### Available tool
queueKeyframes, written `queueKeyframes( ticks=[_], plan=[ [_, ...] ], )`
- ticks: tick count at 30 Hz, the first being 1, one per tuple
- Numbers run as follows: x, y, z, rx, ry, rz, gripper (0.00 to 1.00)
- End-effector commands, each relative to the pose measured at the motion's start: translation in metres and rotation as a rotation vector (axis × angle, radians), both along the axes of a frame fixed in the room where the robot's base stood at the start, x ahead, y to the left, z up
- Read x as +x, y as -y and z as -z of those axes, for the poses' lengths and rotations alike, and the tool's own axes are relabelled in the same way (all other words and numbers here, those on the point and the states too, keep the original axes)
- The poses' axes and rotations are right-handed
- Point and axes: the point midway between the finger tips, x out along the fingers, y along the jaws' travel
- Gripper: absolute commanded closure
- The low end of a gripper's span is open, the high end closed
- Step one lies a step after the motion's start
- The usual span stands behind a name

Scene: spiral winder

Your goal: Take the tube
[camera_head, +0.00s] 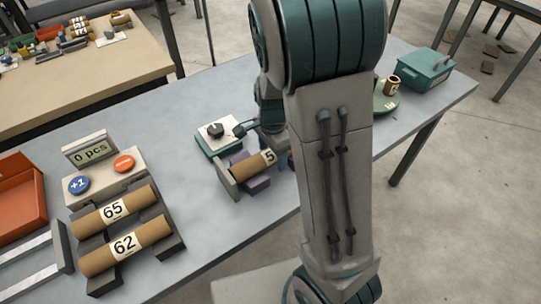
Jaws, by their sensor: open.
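A brown cardboard tube (252,166) with a white label, on which a 5 shows, lies on the winder's grey and purple cradle (257,186) at the middle of the table. My arm hides its right end. My wrist and part of my gripper (273,124) show just above and behind this tube, at the left edge of my arm. The fingertips are hidden behind the arm. The gripper is open, and I see nothing held. Two more tubes, labelled 65 (114,209) and 62 (125,246), lie side by side on a dark rack (171,240) at the left.
A control box (218,136) with a black knob stands behind the cradle. A counter reading 0 pcs (92,150) with blue and orange buttons stands behind the rack. An orange tray (18,196) is far left; a green round plate (384,102) and teal case (425,68) are right.

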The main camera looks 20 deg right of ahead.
Motion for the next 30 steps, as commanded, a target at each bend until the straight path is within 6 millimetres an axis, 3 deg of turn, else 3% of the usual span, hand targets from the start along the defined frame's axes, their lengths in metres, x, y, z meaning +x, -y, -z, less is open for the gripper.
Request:
queueKeyframes(
  ticks=[1, 6, 7, 19, 26, 30],
  plan=[
    [0.000, 0.000, 0.000, 0.000, 0.000, 0.000, 0.30],
    [0.000, 0.000, 0.000, 0.000, 0.000, 0.000, 0.77],
    [0.000, 0.000, 0.000, 0.000, 0.000, 0.000, 0.79],
    [0.000, 0.000, -0.007, 0.000, 0.001, -0.001, 0.79],
    [0.001, 0.000, -0.041, 0.001, 0.005, -0.003, 0.79],
    [-0.013, 0.024, -0.058, 0.001, 0.004, 0.005, 0.79]
  ],
)
